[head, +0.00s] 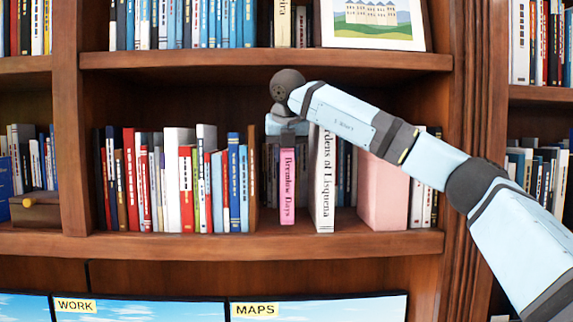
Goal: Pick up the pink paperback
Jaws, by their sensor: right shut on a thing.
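The pink paperback (287,190), with "Bremlow Days" on its spine, stands upright on the middle shelf of the bookcase. My right gripper (287,142) is at the top of it and is shut on it. My right arm comes in from the right, and the fingers are partly hidden by the wrist. I cannot tell whether the book's lower edge is clear of the shelf. My left gripper is not in the picture.
A white book (323,180) stands just right of the paperback, and a pink box-like block (383,192) stands further right. A row of books (188,185) fills the left. The shelf above (265,60) is close over my wrist.

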